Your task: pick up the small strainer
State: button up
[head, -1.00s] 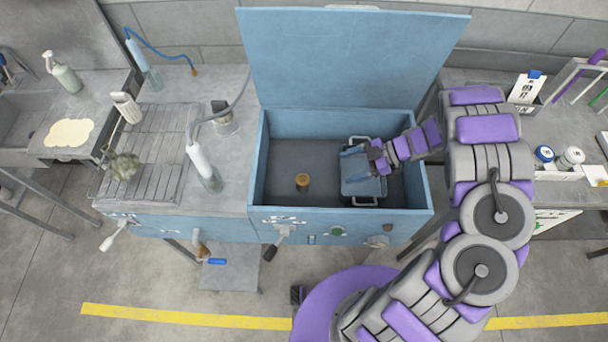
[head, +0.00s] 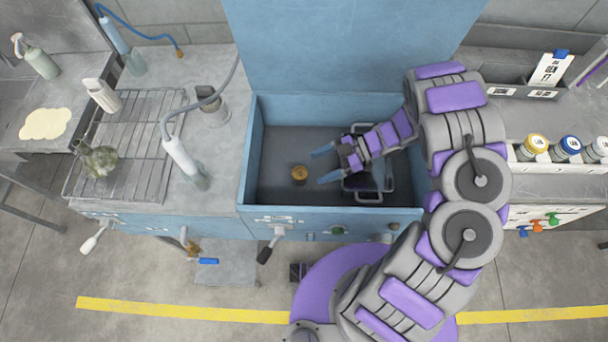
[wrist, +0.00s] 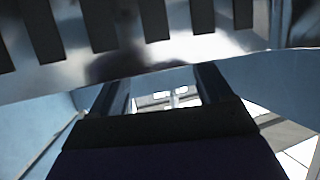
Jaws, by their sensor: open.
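A small brass-coloured round piece (head: 300,174), which looks like the small strainer, stands on the floor of the open blue tank in the head view. My gripper (head: 326,164) is inside the tank outline, just right of it, with its two fingers spread and pointing left toward it. Nothing is between the fingers, and a gap separates the tips from the brass piece. In the wrist view my gripper (wrist: 160,82) shows two dark fingers apart, and I cannot make out the brass piece there.
A dark tray with metal handles (head: 368,198) lies under my wrist at the tank's right. The tank's blue walls (head: 250,150) and raised lid (head: 330,45) surround it. A slotted metal part (wrist: 150,30) crosses the wrist view. The tank floor's left side is clear.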

aim_at(301, 171)
jog(key=x, duration=0.2)
jog(key=b+x, duration=0.1)
jog(key=x, duration=0.2)
jog(key=shift+w+a, duration=0.2)
jog(key=shift+a, duration=0.3)
jog(key=shift+s+d, duration=0.15)
jog(key=shift+d, duration=0.15)
jog(key=shift+a+f, duration=0.1)
jog(key=shift+a, duration=0.5)
jog(key=shift+c, duration=0.8)
jog(key=shift+a, duration=0.2)
jog(key=c, duration=0.3)
jog(key=shift+d, duration=0.5)
jog(key=c, duration=0.5)
jog(key=shift+d, duration=0.15)
jog(key=shift+c, duration=1.2)
jog(key=shift+a, duration=0.45)
